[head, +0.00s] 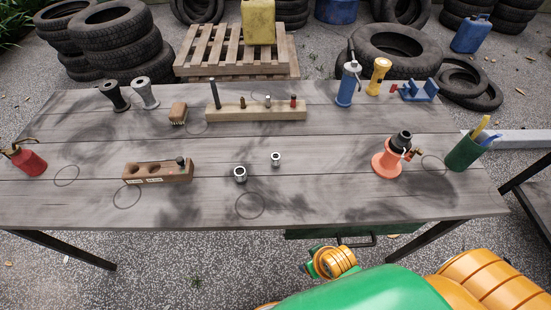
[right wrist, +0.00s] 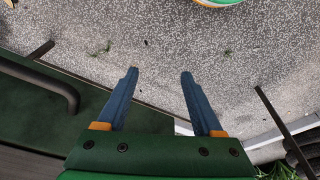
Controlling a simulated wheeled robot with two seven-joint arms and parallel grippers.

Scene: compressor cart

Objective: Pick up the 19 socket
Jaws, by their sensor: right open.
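Two small silver sockets stand on the grey plank table: a larger one (head: 240,174) near the middle and a slightly smaller one (head: 276,158) to its right and farther back. Their size marks are too small to read, so I cannot tell which is the 19. A brown wooden block (head: 157,172) with round holes and white labels lies to their left, with a dark piece (head: 180,161) at its right end. My right gripper (right wrist: 160,74) is open and empty above the gravel, below the tabletop by the front edge. My left gripper is in neither view.
A green drawer with a dark handle (head: 358,241) hangs under the table front; the handle also shows in the right wrist view (right wrist: 70,92). An orange-red stand (head: 387,164) and a green cup (head: 464,153) stand right of the sockets. The table around the sockets is clear.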

